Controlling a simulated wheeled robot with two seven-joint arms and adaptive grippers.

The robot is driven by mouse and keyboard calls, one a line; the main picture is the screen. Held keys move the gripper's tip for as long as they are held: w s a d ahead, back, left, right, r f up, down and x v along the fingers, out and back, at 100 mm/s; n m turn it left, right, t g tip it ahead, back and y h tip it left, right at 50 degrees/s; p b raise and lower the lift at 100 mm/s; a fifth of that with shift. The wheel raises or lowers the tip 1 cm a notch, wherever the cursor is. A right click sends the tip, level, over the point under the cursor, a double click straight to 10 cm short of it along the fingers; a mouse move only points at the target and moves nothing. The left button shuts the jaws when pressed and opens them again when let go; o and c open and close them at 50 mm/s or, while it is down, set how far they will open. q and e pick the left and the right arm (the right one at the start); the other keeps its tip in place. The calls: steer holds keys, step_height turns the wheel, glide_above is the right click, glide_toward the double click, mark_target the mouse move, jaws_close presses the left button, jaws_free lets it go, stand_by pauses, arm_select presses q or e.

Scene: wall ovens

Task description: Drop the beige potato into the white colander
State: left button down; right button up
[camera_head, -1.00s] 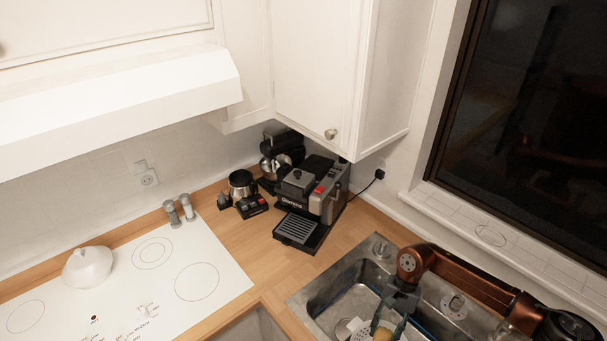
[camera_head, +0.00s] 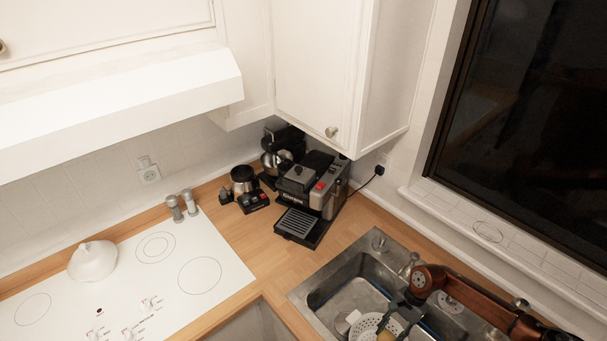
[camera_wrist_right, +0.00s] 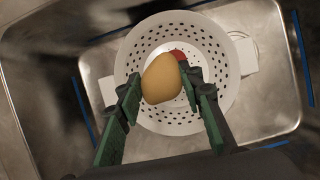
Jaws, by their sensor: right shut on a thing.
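The beige potato (camera_wrist_right: 162,79) is held between the green-lined fingers of my right gripper (camera_wrist_right: 163,92) in the right wrist view. The gripper is shut on it. Behind the potato is the white colander (camera_wrist_right: 212,33), round with many holes, and the potato overlaps its opening in that view. In the head view, the right gripper (camera_head: 396,322) is over the colander (camera_head: 367,322) at the bottom edge, with part of the potato (camera_head: 386,337) showing. The gap between potato and colander is hard to judge. My left gripper is not in view.
The colander stands in a metal sink (camera_head: 327,287). A red item (camera_wrist_right: 178,55) shows inside the colander. A faucet (camera_head: 409,264) is at the sink's back. A coffee machine (camera_head: 313,187) stands on the wooden counter, and a white lidded pot (camera_head: 92,262) sits on the cooktop.

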steer(key=o, duration=1.3)
steer(key=v, duration=1.2)
